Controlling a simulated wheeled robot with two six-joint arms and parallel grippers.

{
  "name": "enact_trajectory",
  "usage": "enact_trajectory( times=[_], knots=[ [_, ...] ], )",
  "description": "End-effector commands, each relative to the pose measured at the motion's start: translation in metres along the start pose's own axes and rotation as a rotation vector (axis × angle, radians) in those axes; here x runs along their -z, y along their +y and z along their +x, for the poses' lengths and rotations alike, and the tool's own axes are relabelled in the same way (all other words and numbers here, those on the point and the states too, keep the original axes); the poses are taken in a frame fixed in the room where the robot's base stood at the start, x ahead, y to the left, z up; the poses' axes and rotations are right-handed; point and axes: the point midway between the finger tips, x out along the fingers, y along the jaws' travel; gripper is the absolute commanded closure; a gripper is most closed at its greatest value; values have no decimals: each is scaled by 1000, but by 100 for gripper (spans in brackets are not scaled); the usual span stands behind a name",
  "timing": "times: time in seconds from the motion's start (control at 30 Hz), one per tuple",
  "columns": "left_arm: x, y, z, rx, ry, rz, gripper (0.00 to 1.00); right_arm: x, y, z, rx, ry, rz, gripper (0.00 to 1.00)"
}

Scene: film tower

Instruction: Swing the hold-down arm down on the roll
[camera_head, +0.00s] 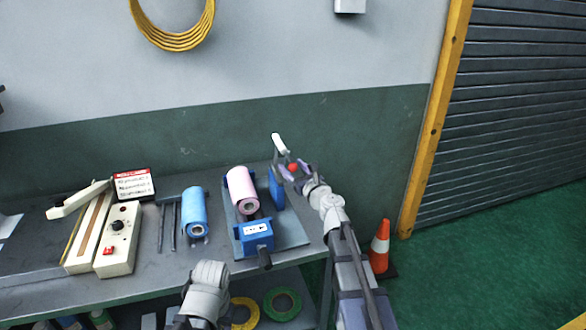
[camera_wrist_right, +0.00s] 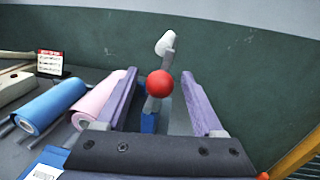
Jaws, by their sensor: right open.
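The hold-down arm stands raised behind the pink roll, with a white roller (camera_head: 279,143) at its upper end and a red knob (camera_head: 292,167) lower down. The right wrist view also shows the white roller (camera_wrist_right: 165,42) and the red knob (camera_wrist_right: 160,83). The pink roll (camera_head: 240,184) lies on the blue stand (camera_head: 257,236); it also shows in the right wrist view (camera_wrist_right: 98,97). My right gripper (camera_head: 286,171) is open at the knob, which appears between its two fingers in the wrist view; contact cannot be told. My left gripper is out of view.
A blue roll (camera_head: 194,213) lies left of the stand on the grey bench (camera_head: 165,285). A cream sealer with a control box (camera_head: 118,240) and a red-topped sign (camera_head: 133,184) are further left. An orange cone (camera_head: 380,247) stands on the floor at right.

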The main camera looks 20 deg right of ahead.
Motion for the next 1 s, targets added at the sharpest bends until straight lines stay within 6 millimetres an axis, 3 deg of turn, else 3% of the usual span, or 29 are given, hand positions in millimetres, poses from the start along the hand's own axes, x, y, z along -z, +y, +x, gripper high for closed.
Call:
enact_trajectory(
  times=[0.07, 0.67, 1.0],
  knots=[
    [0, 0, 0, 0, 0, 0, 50, 0, 0, 0, 0, 0, 0, 31],
    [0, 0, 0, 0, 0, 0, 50, 0, 0, 0, -1, 0, 0, 98],
    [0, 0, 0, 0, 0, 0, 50, 0, 0, -1, -1, 0, 0, 100]
  ],
)
